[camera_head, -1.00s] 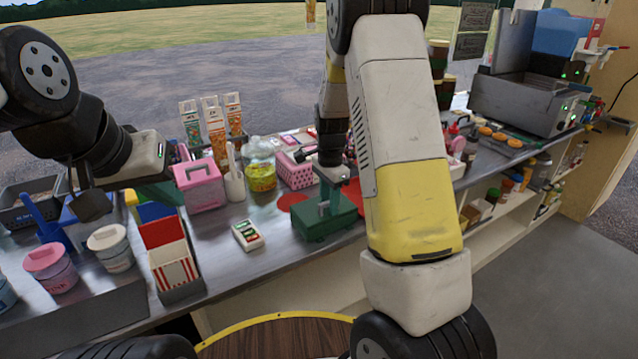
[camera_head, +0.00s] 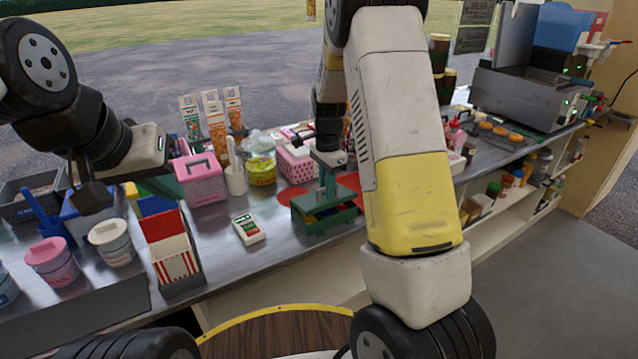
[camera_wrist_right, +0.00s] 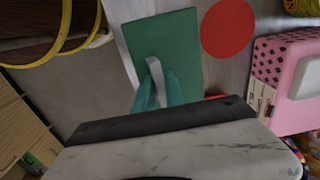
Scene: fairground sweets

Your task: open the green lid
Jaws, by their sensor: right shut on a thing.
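The green lid (camera_head: 305,200) is raised a little above its green box (camera_head: 322,229) in the head view. Coloured contents show in the gap between them. My right gripper (camera_head: 327,186) is above the lid, its green fingers at the handle. In the right wrist view the lid (camera_wrist_right: 178,45) is a flat green rectangle, and my right gripper (camera_wrist_right: 160,88) is shut on its pale arched handle (camera_wrist_right: 155,68). My left gripper (camera_head: 160,188) is at the left, over the counter near the pink box; its fingers are too unclear to judge.
A white-and-green device (camera_head: 249,229) lies left of the green box. A pink lidded box (camera_head: 203,185), a pink dotted basket (camera_head: 296,165) and a yellow-labelled jar (camera_head: 262,171) stand behind. Red discs (camera_head: 350,181) lie on the counter. A red-and-white striped holder (camera_head: 176,265) stands at the left.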

